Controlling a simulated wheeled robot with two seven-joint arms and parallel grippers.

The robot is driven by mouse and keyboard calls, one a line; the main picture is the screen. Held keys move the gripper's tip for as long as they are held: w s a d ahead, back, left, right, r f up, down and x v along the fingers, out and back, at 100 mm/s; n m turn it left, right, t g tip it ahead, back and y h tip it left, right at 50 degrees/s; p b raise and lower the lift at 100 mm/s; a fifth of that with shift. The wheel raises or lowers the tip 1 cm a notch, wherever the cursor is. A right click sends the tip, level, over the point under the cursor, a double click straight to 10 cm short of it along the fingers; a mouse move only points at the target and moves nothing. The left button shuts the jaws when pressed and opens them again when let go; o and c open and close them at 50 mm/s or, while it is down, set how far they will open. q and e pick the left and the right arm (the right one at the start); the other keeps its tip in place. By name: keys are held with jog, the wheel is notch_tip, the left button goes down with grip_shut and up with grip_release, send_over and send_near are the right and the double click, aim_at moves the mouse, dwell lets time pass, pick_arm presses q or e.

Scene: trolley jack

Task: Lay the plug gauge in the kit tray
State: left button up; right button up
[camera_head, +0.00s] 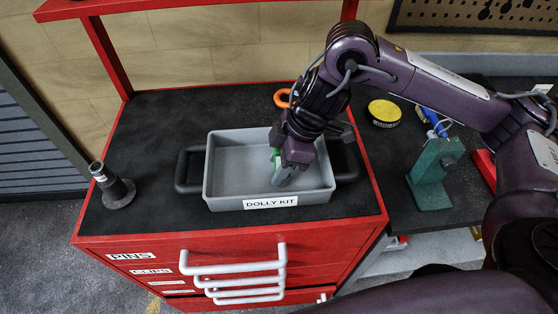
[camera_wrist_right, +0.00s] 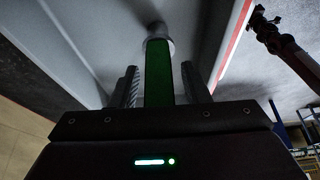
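The grey kit tray (camera_head: 232,195), labelled DOLLY KIT, stands on the black top of the red trolley, with a dark handle at each side. My right gripper (camera_head: 284,172) points down inside the right part of the tray. In the head view the green handle (camera_head: 276,160) is partly hidden by the gripper.
A dark flanged post (camera_head: 115,190) stands at the trolley's left. An orange ring (camera_head: 283,98) lies behind the tray. A yellow-topped tin (camera_head: 384,112), a blue-handled tool (camera_head: 432,122) and a green stand (camera_head: 432,175) are on the right bench. The trolley top left of the tray is mostly clear.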

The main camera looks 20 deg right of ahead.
jog(key=shift+r, duration=0.1)
jog(key=p+v, duration=0.3)
jog(key=v, duration=0.9)
dwell(0.4)
